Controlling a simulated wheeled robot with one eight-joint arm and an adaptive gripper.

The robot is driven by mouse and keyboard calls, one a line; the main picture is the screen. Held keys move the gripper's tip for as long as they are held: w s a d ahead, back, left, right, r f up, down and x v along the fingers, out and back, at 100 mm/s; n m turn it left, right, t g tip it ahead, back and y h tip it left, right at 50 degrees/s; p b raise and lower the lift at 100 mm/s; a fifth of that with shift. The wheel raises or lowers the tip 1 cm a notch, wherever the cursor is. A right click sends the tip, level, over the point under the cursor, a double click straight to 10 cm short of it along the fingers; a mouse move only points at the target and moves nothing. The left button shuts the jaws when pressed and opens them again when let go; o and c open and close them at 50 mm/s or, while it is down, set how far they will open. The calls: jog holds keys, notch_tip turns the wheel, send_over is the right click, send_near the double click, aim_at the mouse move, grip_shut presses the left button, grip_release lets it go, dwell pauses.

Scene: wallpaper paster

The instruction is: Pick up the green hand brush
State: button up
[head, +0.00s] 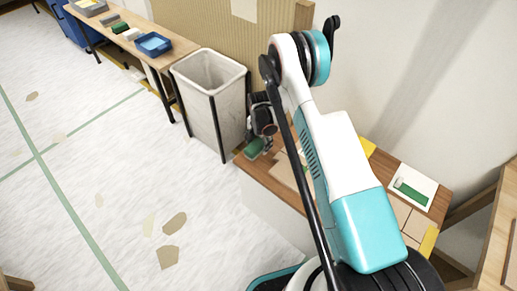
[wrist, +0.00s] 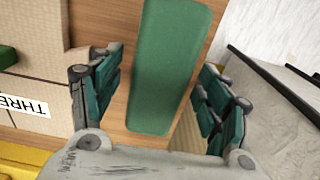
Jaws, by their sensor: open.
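The green hand brush, as I take it, is a long, smooth green block (wrist: 168,70) in the wrist view. It lies on the wooden table top between the two fingers of my gripper (wrist: 162,64). The gripper is open, with a gap showing on each side of the block. In the head view the green block (head: 254,147) lies at the left end of the near table, beside my gripper (head: 266,143). My arm hides part of the table there. I cannot tell how high the fingers are above the wood, and no bristles show.
A tall white bin (head: 217,95) in a dark frame stands just beyond the table end. Cardboard pieces lie left of the block, one labelled "THRE" (wrist: 24,104). A white card with a green shape (head: 412,189) lies farther right. A back bench holds a blue tray (head: 153,44).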

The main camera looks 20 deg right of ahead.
aim_at(259, 142)
jog(key=c, duration=1.2)
notch_tip(259, 142, up, 20)
jog(key=p, duration=0.7)
